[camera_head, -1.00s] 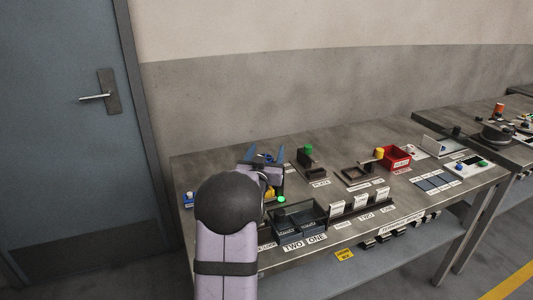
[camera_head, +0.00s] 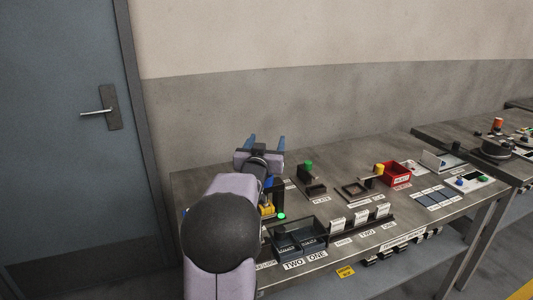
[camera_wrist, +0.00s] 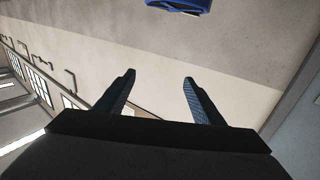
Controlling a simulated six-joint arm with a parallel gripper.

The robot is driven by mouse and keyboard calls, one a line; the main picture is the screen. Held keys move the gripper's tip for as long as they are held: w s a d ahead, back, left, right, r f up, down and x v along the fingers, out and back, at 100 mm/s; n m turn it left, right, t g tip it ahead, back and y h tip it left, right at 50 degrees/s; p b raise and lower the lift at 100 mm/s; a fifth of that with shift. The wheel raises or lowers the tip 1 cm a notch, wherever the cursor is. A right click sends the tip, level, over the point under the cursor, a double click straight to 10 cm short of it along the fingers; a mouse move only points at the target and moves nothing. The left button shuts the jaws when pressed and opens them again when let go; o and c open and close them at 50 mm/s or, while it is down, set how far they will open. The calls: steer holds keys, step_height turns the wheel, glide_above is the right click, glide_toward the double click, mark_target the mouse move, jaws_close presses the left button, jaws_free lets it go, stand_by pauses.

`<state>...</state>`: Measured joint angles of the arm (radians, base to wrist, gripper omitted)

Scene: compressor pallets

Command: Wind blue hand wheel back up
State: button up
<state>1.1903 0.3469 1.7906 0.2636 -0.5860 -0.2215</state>
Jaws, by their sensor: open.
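My gripper (camera_head: 266,143) is open and empty, raised above the back left of the bench with its fingers toward the wall. Its two fingers also show apart in the wrist view (camera_wrist: 159,80), with nothing between them. A blue rounded part (camera_wrist: 182,6), which looks like the blue hand wheel, is cut off by the top edge of the wrist view, apart from the fingertips. In the head view my arm covers the back left of the bench, and I cannot make out the wheel there.
A yellow part (camera_head: 267,208) and a lit green lamp (camera_head: 281,216) are beside my arm. Dark trays (camera_head: 325,243) labelled ONE and TWO stand at the front. A green-topped fixture (camera_head: 310,178) and a red bin (camera_head: 397,174) stand farther right. The wall is behind.

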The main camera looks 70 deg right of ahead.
steer(key=shift+r, duration=0.4)
steer(key=shift+w+f, duration=0.1)
steer(key=a+f+m, duration=0.1)
steer(key=w+a+f+m+g, duration=0.1)
steer(key=a+f, duration=0.1)
steer(key=a+f+m+g+h, duration=0.1)
steer(key=shift+w+a+f+m, duration=0.15)
steer(key=shift+w+m, duration=0.15)
steer(key=shift+m, duration=0.1)
steer(key=s+a+f+m+g+p, duration=0.2)
steer(key=s+a+f+m+g, duration=0.1)
steer(key=a+f+g, duration=0.15)
steer(key=d+f+n+t+p, duration=0.1)
steer(key=d+f+n+p, duration=0.1)
steer(key=d, duration=0.7)
steer(key=shift+n+y+p, duration=0.3)
steer(key=shift+n+p, duration=0.3)
steer(key=shift+p, duration=0.3)
